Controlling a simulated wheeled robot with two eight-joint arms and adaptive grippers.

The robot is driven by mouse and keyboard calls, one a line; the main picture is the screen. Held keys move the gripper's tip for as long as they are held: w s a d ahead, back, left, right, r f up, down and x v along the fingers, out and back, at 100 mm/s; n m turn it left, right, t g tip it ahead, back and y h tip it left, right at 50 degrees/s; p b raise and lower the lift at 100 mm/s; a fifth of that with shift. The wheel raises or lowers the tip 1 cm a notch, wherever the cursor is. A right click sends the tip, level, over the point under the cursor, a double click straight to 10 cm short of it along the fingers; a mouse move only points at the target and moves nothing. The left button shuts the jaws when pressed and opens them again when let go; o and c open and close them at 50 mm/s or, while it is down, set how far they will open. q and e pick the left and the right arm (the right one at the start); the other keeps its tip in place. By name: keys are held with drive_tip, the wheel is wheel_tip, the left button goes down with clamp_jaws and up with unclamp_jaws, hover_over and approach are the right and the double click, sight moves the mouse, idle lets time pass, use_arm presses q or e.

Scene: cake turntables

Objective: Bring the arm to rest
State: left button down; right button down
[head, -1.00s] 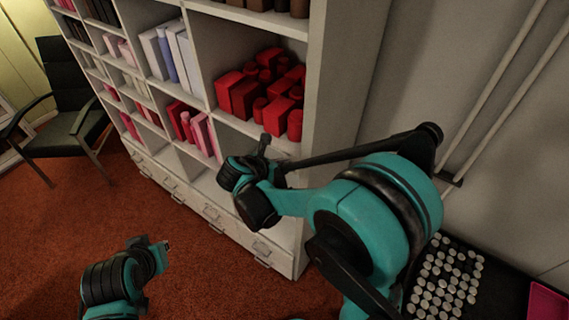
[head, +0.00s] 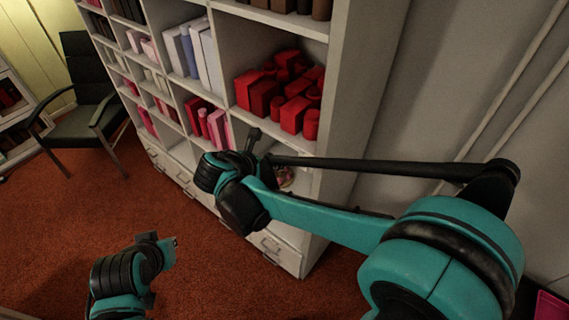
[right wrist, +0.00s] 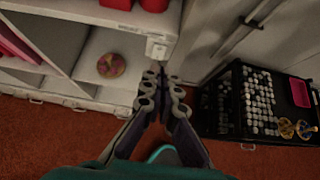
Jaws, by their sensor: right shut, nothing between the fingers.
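My right arm (head: 330,222) reaches in from the lower right of the head view, in front of the bookshelf. Its fingers are not clearly seen there. In the right wrist view my right gripper (right wrist: 164,88) has its fingers together, with nothing between them. Beyond its tips are the shelf's corner and the wall. My left arm (head: 122,280) shows at the bottom left of the head view as teal and black links over the carpet. Its gripper cannot be made out.
A white bookshelf (head: 362,75) holds red items (head: 292,115) and books. A round patterned item (right wrist: 111,65) sits in a low compartment. A black cart (right wrist: 213,110) with many small pale pieces stands right. A dark chair (head: 85,125) stands left; red carpet (head: 60,215) is open.

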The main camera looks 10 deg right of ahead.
drive_tip(key=shift+r, duration=0.15)
drive_tip(key=shift+a, duration=0.1)
idle(0.3)
